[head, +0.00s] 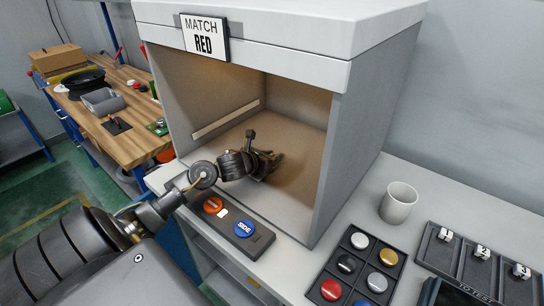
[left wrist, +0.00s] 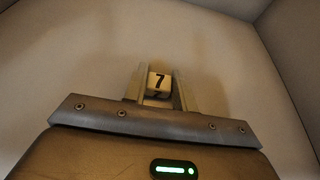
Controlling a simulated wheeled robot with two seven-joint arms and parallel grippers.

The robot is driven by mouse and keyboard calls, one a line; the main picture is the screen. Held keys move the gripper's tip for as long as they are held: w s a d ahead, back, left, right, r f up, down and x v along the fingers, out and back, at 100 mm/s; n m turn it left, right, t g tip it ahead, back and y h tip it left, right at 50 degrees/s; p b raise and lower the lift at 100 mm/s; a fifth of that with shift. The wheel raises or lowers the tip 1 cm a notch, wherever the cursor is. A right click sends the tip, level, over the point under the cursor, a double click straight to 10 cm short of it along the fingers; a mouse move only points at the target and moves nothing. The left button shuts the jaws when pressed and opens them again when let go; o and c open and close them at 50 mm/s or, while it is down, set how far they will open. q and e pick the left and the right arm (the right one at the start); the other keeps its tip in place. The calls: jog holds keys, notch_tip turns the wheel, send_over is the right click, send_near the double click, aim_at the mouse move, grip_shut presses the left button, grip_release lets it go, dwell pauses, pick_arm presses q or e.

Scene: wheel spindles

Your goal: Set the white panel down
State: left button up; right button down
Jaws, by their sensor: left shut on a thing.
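A small white piece marked 7 (left wrist: 159,84) sits between the two fingers of my left gripper (left wrist: 161,88) in the left wrist view. The gripper is shut on it. In the head view my left gripper (head: 268,165) is inside the open grey booth (head: 345,150), above its floor. The held piece is hidden or too dark to make out in the head view. I cannot tell whether it touches the booth floor. No other white panel shows clearly. My right gripper is not in view.
A sign reading MATCH RED (head: 204,38) hangs on the booth's top edge. A button box (head: 228,222) lies at its front. A white mug (head: 398,203), a tray of coloured discs (head: 356,266) and a rack of numbered pieces (head: 480,259) stand to the right.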

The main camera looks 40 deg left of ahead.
pick_arm(q)
jog(key=shift+f, duration=0.15)
jog(key=o, duration=1)
jog(key=shift+o, duration=0.2)
jog(key=shift+r, duration=0.35)
notch_tip(320, 180, up, 4)
jog(key=b, duration=0.1)
send_over(252, 177)
jog(key=shift+f, duration=0.2)
jog(key=shift+s+r, duration=0.35)
jog(key=shift+s, duration=0.25)
